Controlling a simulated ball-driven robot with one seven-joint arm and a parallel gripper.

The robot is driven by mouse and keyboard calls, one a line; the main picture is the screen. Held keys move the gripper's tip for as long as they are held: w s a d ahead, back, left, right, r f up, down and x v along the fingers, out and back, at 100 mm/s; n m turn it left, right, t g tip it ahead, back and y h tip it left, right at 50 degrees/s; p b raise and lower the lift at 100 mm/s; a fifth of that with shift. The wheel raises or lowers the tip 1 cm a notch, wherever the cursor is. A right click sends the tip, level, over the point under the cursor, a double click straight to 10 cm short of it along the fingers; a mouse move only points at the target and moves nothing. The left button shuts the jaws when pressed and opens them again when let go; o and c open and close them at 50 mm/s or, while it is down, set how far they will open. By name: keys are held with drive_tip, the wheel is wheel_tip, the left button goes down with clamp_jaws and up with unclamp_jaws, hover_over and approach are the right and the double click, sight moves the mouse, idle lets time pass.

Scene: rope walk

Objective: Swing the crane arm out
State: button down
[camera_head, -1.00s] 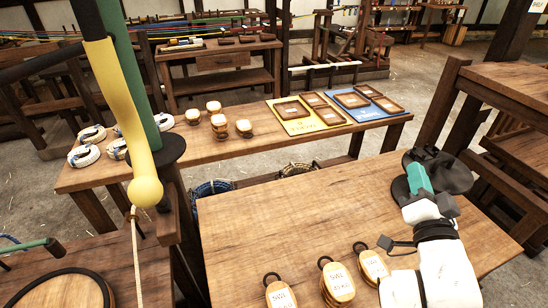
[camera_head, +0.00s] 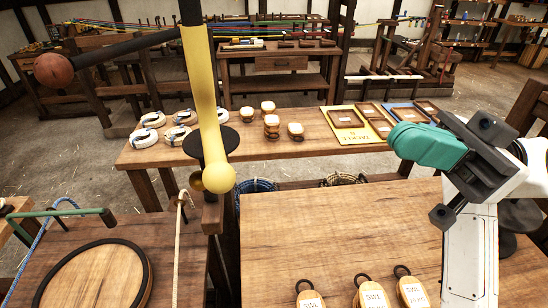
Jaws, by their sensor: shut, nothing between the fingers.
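The yellow arm points toward me and ends in a yellow ball (camera_head: 219,178), left of the middle of the view. A dark bar (camera_head: 125,48) with a red-brown ball (camera_head: 54,69) reaches out to the left from the post. My gripper (camera_head: 408,140), with teal fingers, is raised at the right over the near table. It is shut and empty, well to the right of the yellow ball and apart from it.
The near wooden table (camera_head: 330,225) holds several wooden blocks (camera_head: 372,295). A bench (camera_head: 240,155) behind it carries rope coils (camera_head: 150,119), blocks and coloured boards (camera_head: 358,125). A rope (camera_head: 177,240) hangs near the post. A round board (camera_head: 85,275) lies at lower left.

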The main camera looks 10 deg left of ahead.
drive_tip(key=s+a+h+p, duration=0.1)
drive_tip(key=s+a, duration=0.2)
drive_tip(key=a, duration=0.3)
drive_tip(key=s+a+r+h+p, duration=0.1)
drive_tip(key=s+a+p, duration=0.1)
drive_tip(key=s+a, duration=0.2)
drive_tip(key=a, duration=0.2)
drive_tip(key=shift+a+r+g, duration=0.2)
drive_tip(key=shift+a+g, duration=0.1)
drive_tip(key=shift+g, duration=0.1)
drive_tip(key=s+a+m+t+y+p, duration=0.1)
drive_tip(key=s+a+t+p, duration=0.1)
drive_tip(key=a+p, duration=0.2)
drive_tip(key=shift+s+a+m+t+p, duration=0.3)
drive_tip(key=shift+s+a+p, duration=0.1)
drive_tip(key=shift+a, duration=0.4)
